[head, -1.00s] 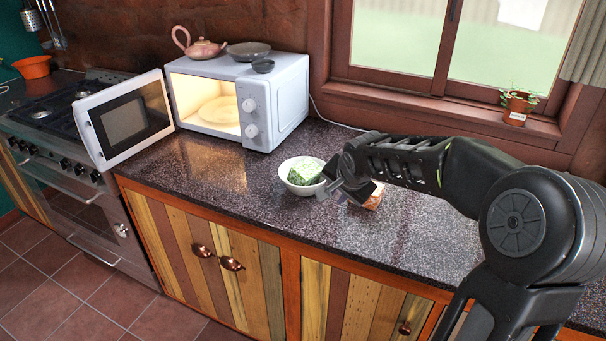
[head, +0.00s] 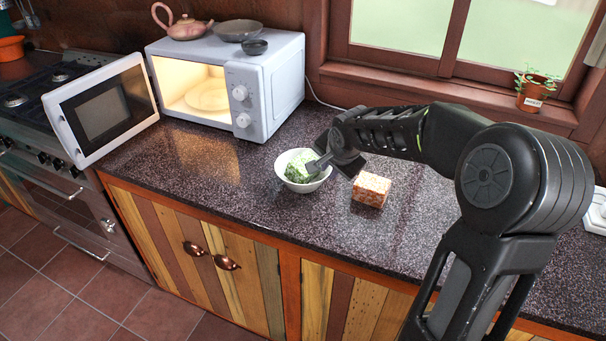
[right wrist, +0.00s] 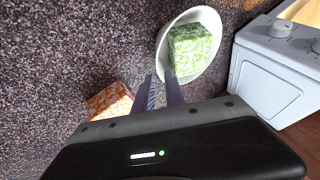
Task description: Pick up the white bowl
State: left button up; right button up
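The white bowl (head: 300,186) stands upright on the dark speckled counter, with a green-and-white block (head: 299,163) inside it. Both also show in the right wrist view, the bowl (right wrist: 207,16) around the block (right wrist: 190,46). My right gripper (head: 319,165) is at the bowl's right side. In the right wrist view its two fingers (right wrist: 159,78) are apart, one over the bowl's inside and one outside, with the near rim between their tips. Whether they touch the rim I cannot tell. My left gripper is not in view.
An orange-and-white block (head: 371,189) sits on the counter (head: 200,160) just right of the bowl. A white microwave (head: 270,85) with its door open stands to the left, dishes on top. A potted plant (head: 533,92) is on the windowsill.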

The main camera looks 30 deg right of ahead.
aim_at(326, 176)
jog(key=shift+w+d+f, duration=0.1)
jog(key=shift+w+f, duration=0.1)
jog(key=shift+f, duration=0.2)
jog(key=shift+w+f+p, duration=0.15)
jog(key=shift+f+p, duration=0.1)
jog(key=shift+p, duration=0.05)
jog(key=p+x, duration=0.1)
jog(key=x, duration=0.2)
jog(key=shift+w+f, duration=0.1)
jog(key=shift+f, duration=0.15)
jog(key=shift+w+f+p, duration=0.3)
jog(key=shift+f, duration=0.15)
jog(key=shift+c, duration=0.3)
grip_shut()
dwell(0.6)
